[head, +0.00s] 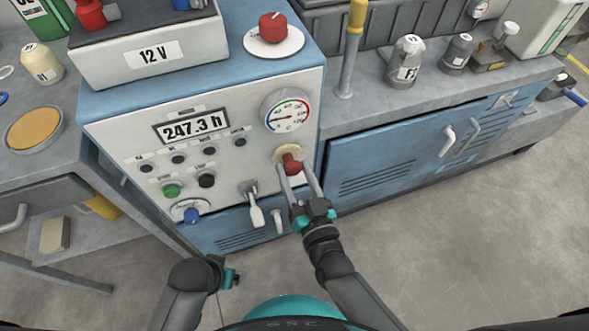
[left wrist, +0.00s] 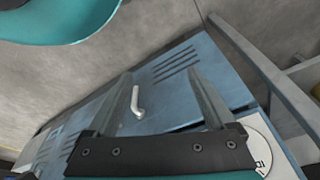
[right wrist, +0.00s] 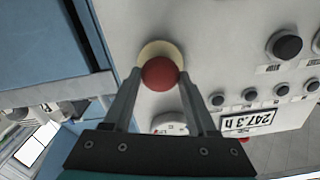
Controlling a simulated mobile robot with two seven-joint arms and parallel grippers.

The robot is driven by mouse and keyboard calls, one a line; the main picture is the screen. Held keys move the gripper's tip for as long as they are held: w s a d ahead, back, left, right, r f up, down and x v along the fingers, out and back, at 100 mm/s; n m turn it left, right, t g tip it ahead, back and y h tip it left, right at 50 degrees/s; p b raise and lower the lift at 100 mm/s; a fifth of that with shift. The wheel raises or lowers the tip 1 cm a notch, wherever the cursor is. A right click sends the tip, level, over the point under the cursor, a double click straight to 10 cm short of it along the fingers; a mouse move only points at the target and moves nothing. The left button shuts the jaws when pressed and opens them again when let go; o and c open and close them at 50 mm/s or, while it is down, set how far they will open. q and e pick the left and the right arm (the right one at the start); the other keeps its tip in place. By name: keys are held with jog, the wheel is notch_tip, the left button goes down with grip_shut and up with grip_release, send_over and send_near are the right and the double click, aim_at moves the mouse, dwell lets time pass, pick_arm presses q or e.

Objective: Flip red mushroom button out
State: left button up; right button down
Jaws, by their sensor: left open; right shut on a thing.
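The red mushroom button (head: 291,163) sits on a cream round base on the right side of the white control panel, below the dial gauge. In the right wrist view the red button (right wrist: 159,73) shows between the fingertips. My right gripper (head: 296,168) is shut on the red button, one finger on each side of it. My left gripper (head: 232,277) hangs low, away from the panel. In the left wrist view the left gripper (left wrist: 163,88) is open with nothing between its fingers.
A red knob (head: 272,27) stands on top. The floor at right is clear.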

jog(key=c, duration=0.6)
grip_release()
jog(key=shift+s+f, duration=0.1)
jog(key=shift+s, duration=0.1)
jog(key=shift+o, duration=0.7)
jog(key=shift+s+d, duration=0.1)
pick_arm(q)
jog(key=shift+s+r, duration=0.1)
pick_arm(e)
jog(key=shift+o, duration=1.3)
jog(key=shift+s, duration=0.1)
pick_arm(q)
jog(key=s+a+f+p, duration=0.2)
jog(key=s+f+p, duration=0.1)
jog(key=f, duration=0.3)
jog(key=shift+s+a+f+p, duration=0.2)
jog(key=shift+s+f+p, duration=0.05)
jog(key=shift+s+p, duration=0.05)
pick_arm(e)
jog(key=v, duration=1.5)
pick_arm(q)
jog(key=shift+r, duration=0.1)
